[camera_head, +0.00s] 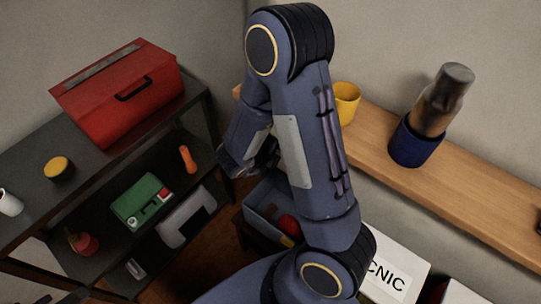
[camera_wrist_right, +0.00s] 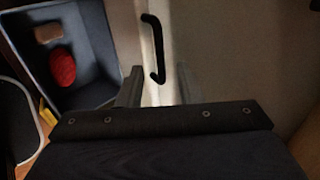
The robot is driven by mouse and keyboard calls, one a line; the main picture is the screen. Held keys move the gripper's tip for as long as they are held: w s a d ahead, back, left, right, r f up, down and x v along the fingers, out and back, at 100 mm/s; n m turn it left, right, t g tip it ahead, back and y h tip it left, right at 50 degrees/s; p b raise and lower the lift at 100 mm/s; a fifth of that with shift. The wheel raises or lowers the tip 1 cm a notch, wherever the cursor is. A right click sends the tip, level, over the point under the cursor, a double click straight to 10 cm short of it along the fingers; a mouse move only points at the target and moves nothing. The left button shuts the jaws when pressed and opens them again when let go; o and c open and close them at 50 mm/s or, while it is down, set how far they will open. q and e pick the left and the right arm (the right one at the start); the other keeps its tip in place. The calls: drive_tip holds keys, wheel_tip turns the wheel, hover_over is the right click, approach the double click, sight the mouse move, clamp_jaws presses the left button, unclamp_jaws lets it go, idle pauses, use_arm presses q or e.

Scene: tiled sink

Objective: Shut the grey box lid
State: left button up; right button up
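A grey-blue box (camera_head: 262,205) stands open low down in the head view, partly behind my right arm. Its inside shows in the right wrist view (camera_wrist_right: 95,55), with a red item (camera_wrist_right: 62,67) and a brown item in it. A grey panel with a black bar handle (camera_wrist_right: 156,48) stands beside the opening in the wrist view; it looks like the raised lid. My right gripper (camera_wrist_right: 157,90) is open, its fingers apart with the panel's pale edge showing between them; contact cannot be told. In the head view this gripper (camera_head: 250,160) is partly hidden by my arm. My left gripper is out of view.
A dark shelf unit at left holds a red toolbox (camera_head: 120,95), a green case (camera_head: 141,200) and a grey item (camera_head: 187,217). A wooden ledge (camera_head: 460,195) at right holds a yellow cup (camera_head: 346,102) and a blue pot (camera_head: 413,145). A white box (camera_head: 395,268) stands below the ledge.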

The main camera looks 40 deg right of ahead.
drive_tip(key=b+x, duration=0.3)
drive_tip(key=x, duration=0.3)
drive_tip(key=shift+d+f+b, duration=0.1)
drive_tip(key=shift+f+b, duration=0.1)
drive_tip(key=shift+b, duration=0.1)
drive_tip(key=shift+d, duration=0.1)
drive_tip(key=shift+f, duration=0.1)
drive_tip(key=shift+s, duration=0.1)
drive_tip(key=c, duration=0.4)
drive_tip(key=shift+f, duration=0.1)
drive_tip(key=shift+c, duration=0.3)
